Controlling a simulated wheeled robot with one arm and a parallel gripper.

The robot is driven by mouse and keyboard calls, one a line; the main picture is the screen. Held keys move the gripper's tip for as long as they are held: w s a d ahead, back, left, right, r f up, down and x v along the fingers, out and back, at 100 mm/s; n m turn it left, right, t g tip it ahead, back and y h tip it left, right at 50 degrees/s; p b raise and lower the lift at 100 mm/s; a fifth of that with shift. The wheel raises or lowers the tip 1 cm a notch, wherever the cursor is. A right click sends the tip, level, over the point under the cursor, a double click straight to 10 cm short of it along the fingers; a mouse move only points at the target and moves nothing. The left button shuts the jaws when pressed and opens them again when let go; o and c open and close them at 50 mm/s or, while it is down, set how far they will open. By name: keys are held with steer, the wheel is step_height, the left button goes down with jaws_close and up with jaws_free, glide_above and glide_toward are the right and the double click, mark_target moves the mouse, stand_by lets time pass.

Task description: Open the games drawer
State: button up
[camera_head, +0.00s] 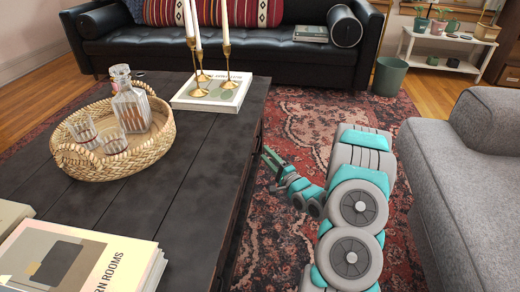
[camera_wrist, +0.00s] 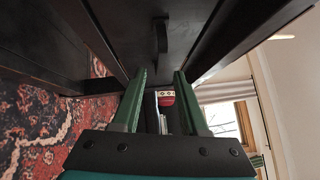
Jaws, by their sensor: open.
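The dark wooden coffee table (camera_head: 205,165) fills the left of the head view; its drawer side faces right and is mostly hidden there. In the wrist view a dark drawer front (camera_wrist: 125,22) with a dark bar handle (camera_wrist: 161,37) shows at the top. The drawer looks shut, though its edges are hard to make out. My gripper (camera_head: 267,160) is beside the table's right side, low over the rug. In the wrist view my gripper (camera_wrist: 158,80) is open, with its two green fingers apart and nothing between them. The handle appears just beyond the fingertips, apart from them.
A wicker tray (camera_head: 75,160) with a decanter and glasses, books (camera_head: 75,262) and candlesticks on a book (camera_head: 212,95) stand on the table. A grey sofa (camera_head: 450,165) bounds the right side. The patterned rug (camera_head: 300,120) between is clear except for my arm.

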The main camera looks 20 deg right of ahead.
steer(key=shift+x, duration=2.35)
steer(key=shift+c, duration=0.3)
jaws_close()
